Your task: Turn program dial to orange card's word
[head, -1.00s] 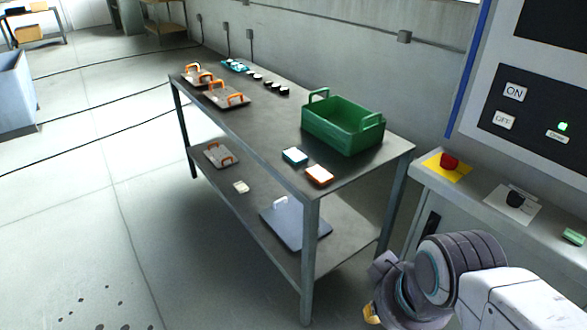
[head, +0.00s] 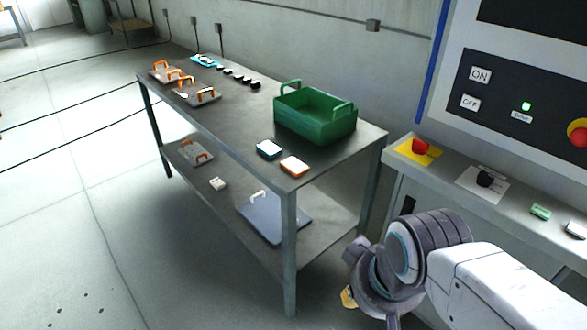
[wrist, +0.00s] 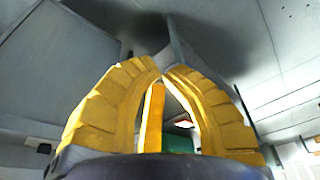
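The orange card (head: 294,166) lies flat near the front right corner of the metal table, its word too small to read. A teal card (head: 269,149) lies beside it. A black dial (head: 485,179) sits on a white plate on the machine's ledge at right; its markings are not readable. My gripper (head: 348,298) hangs low, in front of the ledge and right of the table, mostly hidden behind my wrist. In the wrist view, the yellow fingers of my gripper (wrist: 161,69) meet at the tips with nothing between them. It is apart from the dial.
The table holds a green crate (head: 315,128) and trays with orange handles (head: 204,95). A red button (head: 420,146) on yellow is left of the dial; a green block (head: 540,212) is right of it. The control panel (head: 520,105) stands above.

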